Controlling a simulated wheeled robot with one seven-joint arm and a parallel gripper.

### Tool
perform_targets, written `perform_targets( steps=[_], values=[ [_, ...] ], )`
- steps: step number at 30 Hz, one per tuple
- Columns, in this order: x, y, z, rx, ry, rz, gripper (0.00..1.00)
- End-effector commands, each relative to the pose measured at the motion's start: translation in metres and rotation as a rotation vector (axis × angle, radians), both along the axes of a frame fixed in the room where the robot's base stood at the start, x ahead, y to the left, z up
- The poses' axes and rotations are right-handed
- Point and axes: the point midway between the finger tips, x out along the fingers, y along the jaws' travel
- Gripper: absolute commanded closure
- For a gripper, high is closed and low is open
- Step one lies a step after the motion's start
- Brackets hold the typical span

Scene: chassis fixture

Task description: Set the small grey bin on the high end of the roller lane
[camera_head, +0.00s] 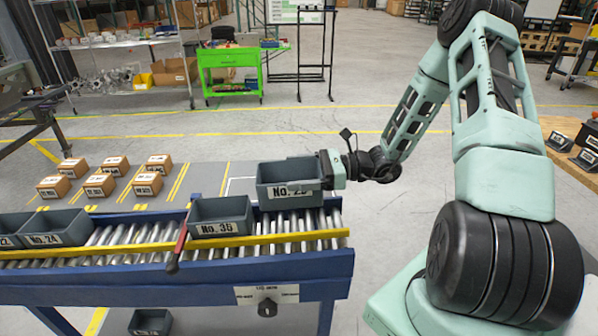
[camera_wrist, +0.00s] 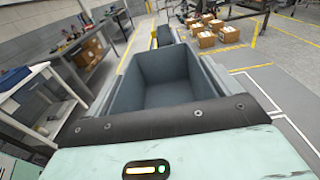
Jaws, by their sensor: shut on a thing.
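The small grey bin (camera_head: 268,173), with a white label that reads "No. 2" and a partly hidden digit, is at the right end of the roller lane (camera_head: 305,232). My gripper (camera_head: 326,170) is shut on the bin's right wall. In the wrist view the empty inside of the bin (camera_wrist: 165,78) lies just past my gripper (camera_wrist: 165,120). The bin looks roughly level, over the rear part of the rollers; I cannot tell whether its base touches them.
A grey bin "No. 36" (camera_head: 220,208) sits on the lane just left, beside a red lever (camera_head: 178,243). Bin "No. 24" (camera_head: 55,228) and another stand farther left. A yellow rail (camera_head: 130,248) runs along the front. Several cardboard boxes (camera_head: 100,184) lie behind. Bare rollers show at the right end.

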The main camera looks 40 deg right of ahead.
Motion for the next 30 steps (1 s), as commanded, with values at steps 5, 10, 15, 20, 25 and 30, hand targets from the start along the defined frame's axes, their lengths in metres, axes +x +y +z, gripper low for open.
perform_targets(
  steps=[5, 10, 15, 20, 25, 30],
  values=[
    [0.0, 0.0, -0.007, 0.001, -0.001, 0.0, 0.38],
    [-0.001, -0.001, -0.02, 0.001, -0.001, 0.0, 0.38],
    [-0.001, -0.001, -0.037, 0.001, -0.001, 0.0, 0.38],
    [-0.002, -0.002, -0.052, 0.001, -0.001, 0.0, 0.38],
    [-0.002, -0.003, -0.067, 0.001, 0.0, 0.0, 0.38],
    [-0.003, -0.004, -0.082, 0.002, 0.001, 0.0, 0.38]
  ],
)
